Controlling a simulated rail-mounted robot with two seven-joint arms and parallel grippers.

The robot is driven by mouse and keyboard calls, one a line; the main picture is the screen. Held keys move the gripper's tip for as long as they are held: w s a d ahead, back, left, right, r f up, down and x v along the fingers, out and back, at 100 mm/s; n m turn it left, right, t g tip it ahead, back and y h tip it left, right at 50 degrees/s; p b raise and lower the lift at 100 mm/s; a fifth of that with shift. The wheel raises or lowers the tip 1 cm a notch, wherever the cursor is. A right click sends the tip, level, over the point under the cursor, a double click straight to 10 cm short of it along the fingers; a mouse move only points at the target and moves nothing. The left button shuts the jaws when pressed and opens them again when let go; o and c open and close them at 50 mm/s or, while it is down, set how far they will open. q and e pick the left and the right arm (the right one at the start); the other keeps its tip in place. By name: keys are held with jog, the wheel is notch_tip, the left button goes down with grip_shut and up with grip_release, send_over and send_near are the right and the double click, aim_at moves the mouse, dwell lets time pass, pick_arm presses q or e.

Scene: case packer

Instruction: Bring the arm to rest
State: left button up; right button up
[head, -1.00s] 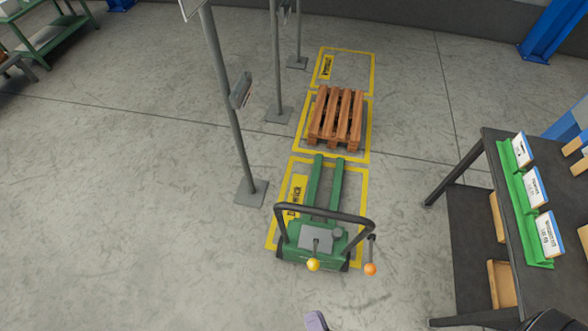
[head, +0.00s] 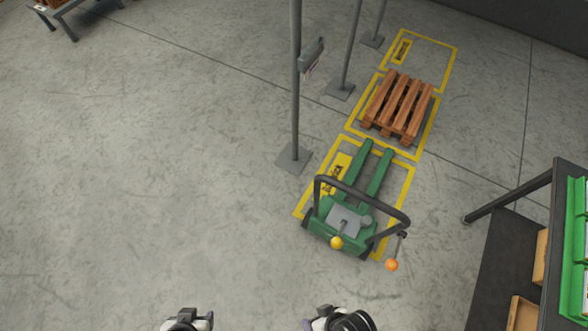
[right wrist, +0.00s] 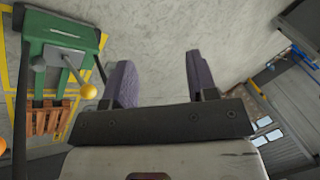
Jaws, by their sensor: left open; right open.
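My left gripper (head: 190,318) shows at the bottom edge of the head view, above bare floor. Only its end is in the picture, and nothing shows in it. My right gripper (head: 322,317) is at the bottom edge to the right of it, partly cut off, below the green pallet truck in the picture. In the right wrist view my right gripper (right wrist: 161,82) has its two dark fingers wide apart, with only floor showing between them.
A green pallet truck (head: 340,221) stands in a yellow floor box, with a wooden pallet (head: 398,104) beyond it. Grey posts (head: 295,80) stand left of them. A dark workbench (head: 556,222) with green bins (head: 577,215) is at the right.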

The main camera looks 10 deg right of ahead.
jog(key=w+d+r+t+h, duration=0.1)
jog(key=w+d+r+h, duration=0.15)
jog(key=d+r, duration=0.45)
jog(key=w+d+r+h, duration=0.2)
jog(key=w+d+r, duration=0.15)
jog(key=d, duration=0.45)
notch_tip(320, 180, up, 22)
jog(key=p, duration=2.1)
jog(key=shift+w+d+n+t, duration=0.2)
jog(key=shift+w+n+t, duration=0.1)
jog(key=shift+w, duration=0.1)
jog(key=shift+r, duration=0.1)
